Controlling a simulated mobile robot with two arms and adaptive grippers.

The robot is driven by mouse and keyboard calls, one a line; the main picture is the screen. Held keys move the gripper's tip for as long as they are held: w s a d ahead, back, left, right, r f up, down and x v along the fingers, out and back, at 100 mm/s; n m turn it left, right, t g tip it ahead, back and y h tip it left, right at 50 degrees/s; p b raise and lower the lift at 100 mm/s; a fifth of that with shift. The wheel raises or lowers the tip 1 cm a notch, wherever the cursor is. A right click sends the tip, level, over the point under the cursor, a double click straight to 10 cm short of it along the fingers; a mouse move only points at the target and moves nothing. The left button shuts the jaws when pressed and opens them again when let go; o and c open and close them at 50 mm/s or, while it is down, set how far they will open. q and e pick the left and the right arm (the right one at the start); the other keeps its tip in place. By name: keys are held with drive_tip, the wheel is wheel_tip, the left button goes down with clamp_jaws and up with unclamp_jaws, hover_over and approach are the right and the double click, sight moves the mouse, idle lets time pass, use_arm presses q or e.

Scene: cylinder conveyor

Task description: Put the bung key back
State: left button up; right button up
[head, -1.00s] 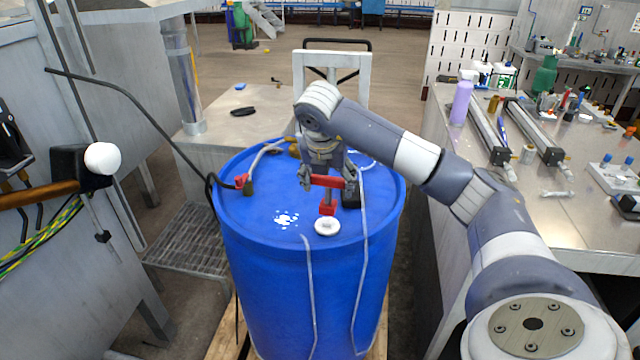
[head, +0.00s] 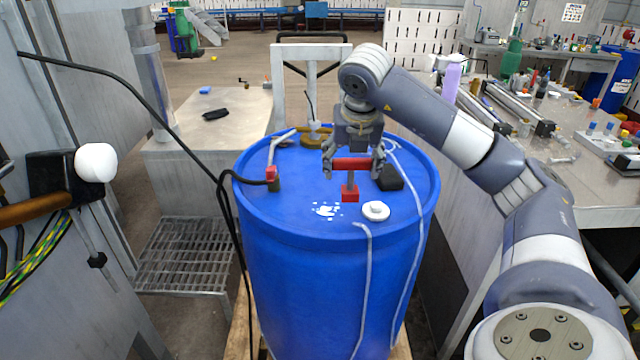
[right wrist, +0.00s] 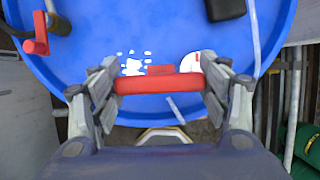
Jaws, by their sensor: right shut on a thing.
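The bung key is a red T-shaped tool (head: 350,192) with a crossbar, a short stem and a red block at its foot. My right gripper (head: 353,165) is shut on the crossbar, one finger at each end, and holds the key upright over the blue drum's top (head: 295,215). In the right wrist view the red crossbar (right wrist: 158,84) spans the fingers. The key's foot is left of the white round bung (head: 376,210) and apart from it; whether it touches the lid I cannot tell. My left gripper is not in view.
A red-handled valve (head: 272,174) with a black hose is at the drum's left rim. A black block (head: 390,178) and a brass-coloured part (head: 315,136) are on the lid. A metal table (head: 235,135) stands behind left; a cluttered bench (head: 560,170) is right.

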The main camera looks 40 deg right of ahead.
drive_tip(key=shift+w+d+r, duration=0.1)
drive_tip(key=shift+w+d, duration=0.05)
drive_tip(key=shift+w+d+f+p, duration=0.75)
drive_tip(key=shift+w+d+p, duration=0.55)
drive_tip(key=shift+w, duration=1)
drive_tip(key=shift+w+d+f+p, duration=0.85)
drive_tip(key=shift+w+p, duration=0.8)
drive_tip(key=shift+w, duration=0.65)
drive_tip(key=shift+w+d+f+p, duration=0.7)
drive_tip(key=shift+w+d+p, duration=0.6)
drive_tip(key=shift+w, duration=1)
drive_tip(key=shift+a+f, duration=0.1)
drive_tip(key=shift+f, duration=0.15)
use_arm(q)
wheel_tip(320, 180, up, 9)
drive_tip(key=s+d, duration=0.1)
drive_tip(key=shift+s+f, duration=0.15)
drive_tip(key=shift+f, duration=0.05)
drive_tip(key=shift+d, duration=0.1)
use_arm(e)
drive_tip(key=shift+f, duration=0.1)
drive_tip(key=shift+f, duration=0.15)
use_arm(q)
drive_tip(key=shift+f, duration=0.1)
use_arm(e)
drive_tip(key=o, duration=1.4)
